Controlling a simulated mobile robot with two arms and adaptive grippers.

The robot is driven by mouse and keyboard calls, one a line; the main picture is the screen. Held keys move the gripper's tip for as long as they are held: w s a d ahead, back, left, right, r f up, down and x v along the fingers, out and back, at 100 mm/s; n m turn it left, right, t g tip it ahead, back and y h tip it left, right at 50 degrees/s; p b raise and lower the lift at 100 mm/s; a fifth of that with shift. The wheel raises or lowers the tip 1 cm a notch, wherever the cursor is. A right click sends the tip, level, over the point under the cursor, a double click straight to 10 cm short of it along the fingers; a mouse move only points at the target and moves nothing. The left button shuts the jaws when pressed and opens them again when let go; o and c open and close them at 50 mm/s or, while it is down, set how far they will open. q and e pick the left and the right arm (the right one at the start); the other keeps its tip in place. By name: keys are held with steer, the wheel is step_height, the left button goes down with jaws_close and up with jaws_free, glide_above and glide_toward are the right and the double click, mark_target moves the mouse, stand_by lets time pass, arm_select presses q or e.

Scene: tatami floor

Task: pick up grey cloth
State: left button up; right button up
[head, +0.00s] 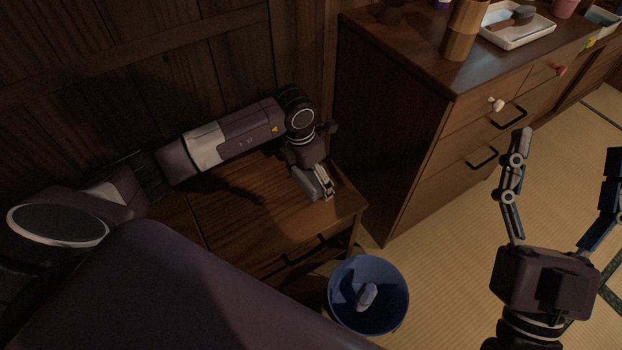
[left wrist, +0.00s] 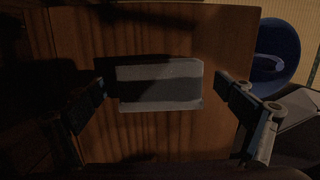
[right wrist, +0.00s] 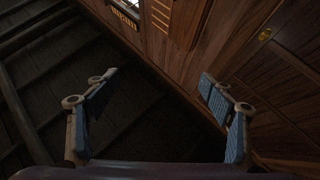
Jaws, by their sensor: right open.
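The grey cloth (left wrist: 160,85) lies flat, a folded rectangle, on the small wooden cabinet top in the left wrist view, with a dark shadow band across it. My left gripper (head: 322,192) points down over the front right part of that top. In the left wrist view its fingers are spread, one on each side of the cloth, apart from it. My right gripper (head: 567,145) is open and empty, raised over the tatami at the right.
A blue bin (head: 345,268) with a pale object (head: 367,296) inside stands on the floor by the wooden cabinet (head: 240,225). A taller chest of drawers (head: 400,130) holds a white tray (head: 517,38) and a wooden cylinder (head: 459,45). A dark wood wall (head: 110,70) stands behind.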

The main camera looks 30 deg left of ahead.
mark_target(311, 174)
arm_select(q)
steer(key=c, duration=1.2)
steer(key=shift+r, duration=0.15)
arm_select(e)
steer(key=shift+w+f, duration=0.1)
